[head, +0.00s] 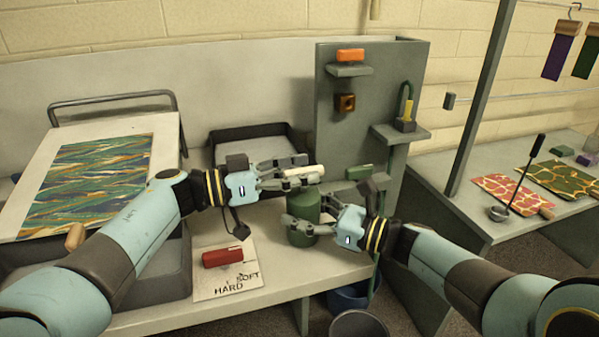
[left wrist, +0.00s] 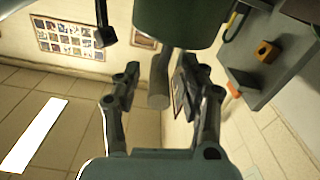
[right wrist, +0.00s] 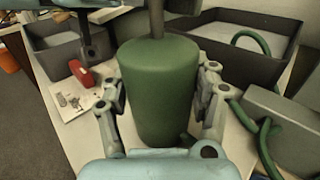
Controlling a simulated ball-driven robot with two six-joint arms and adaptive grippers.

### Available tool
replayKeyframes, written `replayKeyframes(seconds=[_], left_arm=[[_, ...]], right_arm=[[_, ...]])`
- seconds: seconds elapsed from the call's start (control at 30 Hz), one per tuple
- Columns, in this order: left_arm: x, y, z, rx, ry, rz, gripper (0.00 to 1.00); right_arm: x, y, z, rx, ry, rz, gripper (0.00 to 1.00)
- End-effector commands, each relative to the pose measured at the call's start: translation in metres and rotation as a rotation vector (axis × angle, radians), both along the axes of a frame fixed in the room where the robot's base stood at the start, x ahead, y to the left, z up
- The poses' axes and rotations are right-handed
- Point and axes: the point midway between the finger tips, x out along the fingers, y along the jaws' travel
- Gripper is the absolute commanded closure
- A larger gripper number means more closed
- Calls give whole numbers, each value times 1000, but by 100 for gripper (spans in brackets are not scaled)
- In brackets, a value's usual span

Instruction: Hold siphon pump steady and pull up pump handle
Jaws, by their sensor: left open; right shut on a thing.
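The siphon pump (head: 303,205) is a green cylinder standing upright near the table's front right. My right gripper (head: 298,224) is shut on its body; the right wrist view shows fingers on both sides of the green body (right wrist: 158,95). A grey rod (right wrist: 156,20) rises from its top. The pale pump handle (head: 306,172) lies crosswise above the body, at my left gripper's fingertips. My left gripper (head: 298,171) is open. In the left wrist view, a grey bar (left wrist: 158,85) shows between its spread fingers; whether they touch it I cannot tell.
A grey panel (head: 335,120) with small shelves stands behind the pump. A dark tray (head: 255,133) sits behind my left gripper. A red block (head: 222,257) lies on a HARD/SOFT card (head: 215,288) at the front. A blue bucket (head: 350,299) stands below the table edge.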

Motion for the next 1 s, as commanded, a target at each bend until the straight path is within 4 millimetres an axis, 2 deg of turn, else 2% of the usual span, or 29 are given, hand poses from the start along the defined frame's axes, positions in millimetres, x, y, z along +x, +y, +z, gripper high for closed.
replayKeyframes(seconds=[0.17, 0.2, 0.5, 0.87, 1.0], left_arm=[[0, 0, 0, 0, 0, 0, 58], [0, 0, 0, 0, 0, 0, 61], [0, 0, 0, 0, 0, 0, 100], [1, 0, 1, 1, -1, 2, 100], [1, 0, 16, 0, -5, 1, 100]], right_arm=[[0, 0, 0, 0, 1, 0, 78], [0, 0, 0, 0, 1, 0, 78], [0, 0, 0, 0, 1, 1, 78], [-1, 0, 0, 1, 0, 1, 78], [-1, 0, 0, 0, 0, 2, 78]])
